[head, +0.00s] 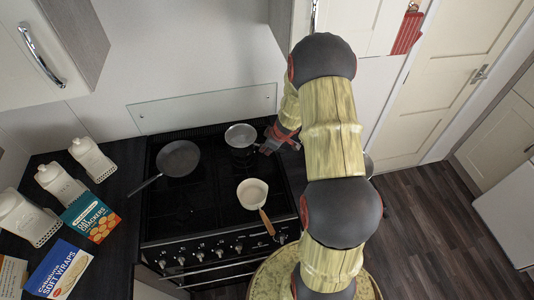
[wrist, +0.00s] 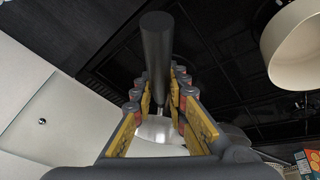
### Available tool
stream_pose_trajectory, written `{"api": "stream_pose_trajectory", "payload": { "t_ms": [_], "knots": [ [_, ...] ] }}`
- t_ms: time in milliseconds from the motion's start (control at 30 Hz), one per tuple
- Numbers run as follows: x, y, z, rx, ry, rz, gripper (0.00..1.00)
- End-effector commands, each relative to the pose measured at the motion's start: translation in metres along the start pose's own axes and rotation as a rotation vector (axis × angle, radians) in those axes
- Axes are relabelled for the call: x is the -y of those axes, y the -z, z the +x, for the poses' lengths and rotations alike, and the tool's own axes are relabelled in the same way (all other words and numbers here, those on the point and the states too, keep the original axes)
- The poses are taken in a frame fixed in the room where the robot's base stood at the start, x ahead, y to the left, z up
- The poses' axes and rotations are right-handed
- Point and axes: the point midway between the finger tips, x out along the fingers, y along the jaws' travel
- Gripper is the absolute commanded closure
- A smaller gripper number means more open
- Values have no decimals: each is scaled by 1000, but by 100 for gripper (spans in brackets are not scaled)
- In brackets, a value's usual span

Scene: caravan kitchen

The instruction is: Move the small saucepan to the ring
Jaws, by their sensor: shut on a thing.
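The small saucepan (head: 240,132) is a silver pan with a dark handle, at the back right of the black hob (head: 212,205) in the head view. My gripper (head: 275,140) is to the right of it, partly hidden by my arm. In the wrist view the black handle (wrist: 157,55) runs between my gripper's fingers (wrist: 158,105), which are shut on it. A bit of the silver pan (wrist: 158,130) shows below. I cannot tell whether the pan touches the hob. The hob's rings are faint on the dark top.
A cream saucepan (head: 252,192) with a wooden handle stands at the front right of the hob. A dark frying pan (head: 178,158) is at the back left. The front left looks clear. White canisters (head: 92,160) and food boxes (head: 90,217) stand on the left counter.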

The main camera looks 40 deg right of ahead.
Motion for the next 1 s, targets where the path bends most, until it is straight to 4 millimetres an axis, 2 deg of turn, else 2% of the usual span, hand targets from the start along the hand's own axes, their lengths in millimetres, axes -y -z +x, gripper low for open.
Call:
{"api": "stream_pose_trajectory", "payload": {
  "t_ms": [33, 200, 500, 933, 967, 1000],
  "knots": [
    [3, -5, 10, 0, 1, 0, 100],
    [6, -10, 24, 0, 0, 1, 100],
    [6, -10, 23, 0, 0, 1, 100],
    [8, -15, 34, 0, 0, 2, 100],
    [9, -15, 34, 1, 1, 2, 84],
    [9, -15, 34, 1, 1, 1, 82]
  ]
}}
